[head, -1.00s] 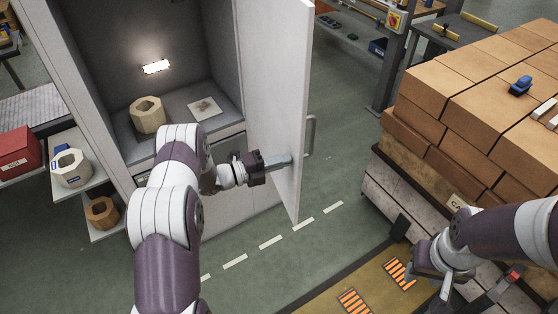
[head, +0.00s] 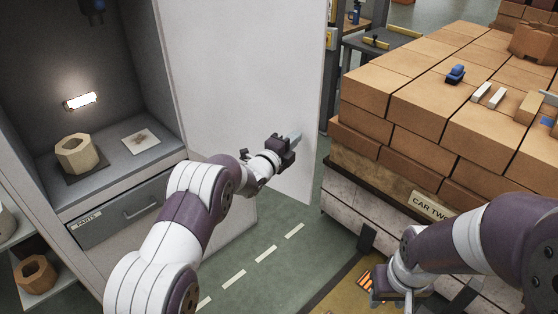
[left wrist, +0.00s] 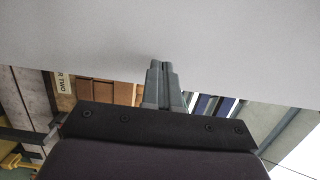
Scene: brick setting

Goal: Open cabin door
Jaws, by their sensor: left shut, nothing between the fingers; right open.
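The cabin door (head: 235,75) is a tall pale grey panel, swung wide open to the right of the cabin. Its inner face is toward me, and its handle is hidden in the head view. My left gripper (head: 293,139) is shut and empty at the inner face of the door, near its free edge. In the left wrist view the closed fingertips (left wrist: 161,68) reach up to the pale door panel (left wrist: 160,35); whether they touch it I cannot tell. My right gripper (head: 392,302) is low at the bottom right, partly cut off by the frame edge, and open.
Inside the cabin a hexagonal block (head: 77,155) and a flat card (head: 141,140) lie on a grey shelf, above a drawer (head: 120,212). A large stack of brown bricks (head: 420,100) on a car stands to the right. Green floor (head: 265,240) with dashed white lines is free between them.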

